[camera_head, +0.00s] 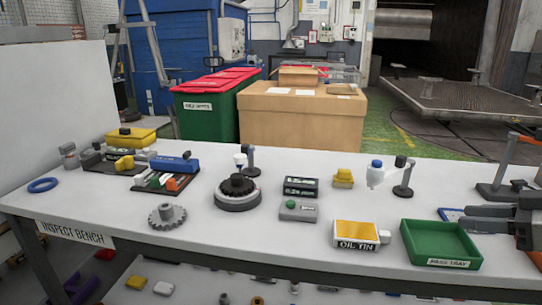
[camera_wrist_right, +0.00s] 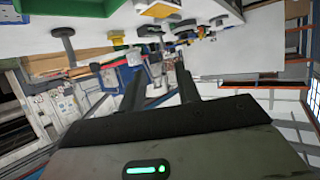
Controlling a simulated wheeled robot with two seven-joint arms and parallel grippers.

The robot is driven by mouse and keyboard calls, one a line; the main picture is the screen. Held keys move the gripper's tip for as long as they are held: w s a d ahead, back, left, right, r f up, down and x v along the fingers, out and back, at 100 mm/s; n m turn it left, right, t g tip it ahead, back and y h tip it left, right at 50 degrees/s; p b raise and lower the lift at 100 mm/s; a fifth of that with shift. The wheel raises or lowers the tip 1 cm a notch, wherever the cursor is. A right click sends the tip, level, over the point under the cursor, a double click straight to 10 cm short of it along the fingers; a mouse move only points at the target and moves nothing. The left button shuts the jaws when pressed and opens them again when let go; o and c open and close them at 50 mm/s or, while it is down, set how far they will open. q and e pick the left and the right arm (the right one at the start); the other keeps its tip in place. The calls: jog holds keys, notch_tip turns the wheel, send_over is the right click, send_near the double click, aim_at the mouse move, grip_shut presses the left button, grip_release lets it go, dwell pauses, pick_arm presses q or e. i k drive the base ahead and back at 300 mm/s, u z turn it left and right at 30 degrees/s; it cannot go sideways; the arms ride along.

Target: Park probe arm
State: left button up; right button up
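A dark post (camera_head: 250,158) stands behind the round dark turntable (camera_head: 238,202), with a small white-topped piece (camera_head: 240,159) beside it; I cannot tell surely whether this is the probe arm. My right gripper (camera_head: 466,218) is over the bench's right end, near the green tray, fingers pointing left. In the wrist view its two fingers (camera_wrist_right: 160,92) are apart with nothing between them. My left gripper is not in view.
The green pass tray (camera_head: 441,243) lies at the front right, beside the yellow oil tin (camera_head: 357,234). A blue-capped white bottle (camera_head: 375,174) stands by a dark stand (camera_head: 404,180). A loose grey gear (camera_head: 167,215) and blue ring (camera_head: 43,185) lie left. Bare bench shows between them.

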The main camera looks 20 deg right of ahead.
aim_at(239, 159)
jog(key=z, duration=0.9)
jog(key=k, duration=1.2)
jog(key=z, duration=0.4)
jog(key=i, duration=1.7)
jog(key=u, duration=1.8)
jog(key=i, duration=0.65)
jog(key=u, duration=0.75)
